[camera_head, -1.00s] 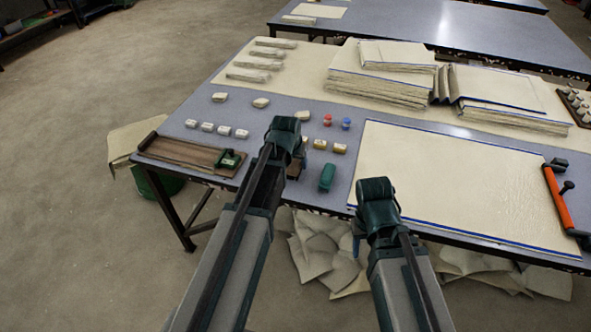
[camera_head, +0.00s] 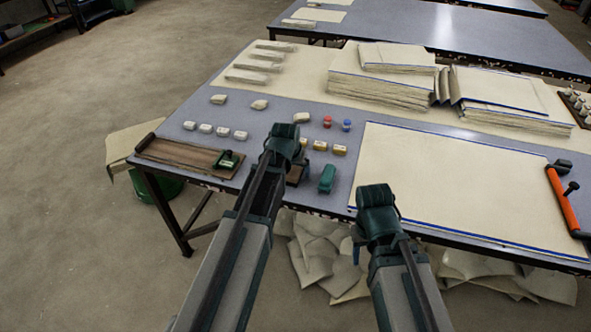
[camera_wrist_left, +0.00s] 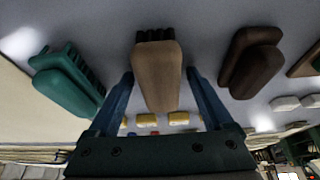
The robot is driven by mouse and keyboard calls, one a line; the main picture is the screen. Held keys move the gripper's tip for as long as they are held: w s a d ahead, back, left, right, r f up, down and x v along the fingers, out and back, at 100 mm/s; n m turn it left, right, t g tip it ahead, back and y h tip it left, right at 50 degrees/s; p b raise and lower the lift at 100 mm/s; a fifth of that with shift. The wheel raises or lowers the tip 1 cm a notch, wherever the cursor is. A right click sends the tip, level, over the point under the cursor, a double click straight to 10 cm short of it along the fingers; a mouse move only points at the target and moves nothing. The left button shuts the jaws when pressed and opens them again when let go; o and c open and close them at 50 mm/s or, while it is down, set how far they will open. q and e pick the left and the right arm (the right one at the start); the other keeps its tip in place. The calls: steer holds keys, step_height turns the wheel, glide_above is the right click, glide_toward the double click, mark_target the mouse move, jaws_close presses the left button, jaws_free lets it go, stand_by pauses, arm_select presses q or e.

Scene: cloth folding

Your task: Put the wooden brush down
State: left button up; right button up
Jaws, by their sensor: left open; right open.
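The wooden brush (camera_wrist_left: 157,78), tan with dark bristles, shows in the left wrist view between the two fingers of my left gripper (camera_wrist_left: 159,76). The fingers stand apart with a gap on both sides of it. It appears to lie on the grey table. In the head view, my left gripper (camera_head: 283,140) is low over the table's near edge, and a small brown part of the brush (camera_head: 294,175) shows beside it. My right gripper (camera_head: 376,194) is open and empty in front of the table's near edge; its fingertips are mostly hidden.
A teal brush (camera_wrist_left: 66,82) and a dark brown brush (camera_wrist_left: 250,62) lie on either side of the wooden brush. A wooden tray (camera_head: 185,154) is at the left, small yellow blocks (camera_head: 340,150) lie behind, and a cream cloth (camera_head: 450,185) lies at right.

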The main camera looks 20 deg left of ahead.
arm_select(q)
steer(key=shift+r, duration=0.15)
steer(key=p+v, duration=1.1)
steer(key=v, duration=0.1)
steer(key=s+d+m+g, duration=0.1)
steer(key=s+d+g, duration=0.1)
steer(key=s+d, duration=0.4)
steer(key=s+d+f+m+g+y, duration=0.1)
steer(key=s+d+m+g, duration=0.1)
steer(key=s+d, duration=0.5)
steer(key=s+g, duration=0.1)
steer(key=s, duration=0.5)
steer(key=shift+s+d+f+y, duration=0.15)
steer(key=shift+d+f+y, duration=0.1)
steer(key=shift+y, duration=0.05)
steer(key=shift+r, duration=0.1)
step_height(320, 180, up, 3)
steer(key=p, duration=0.3)
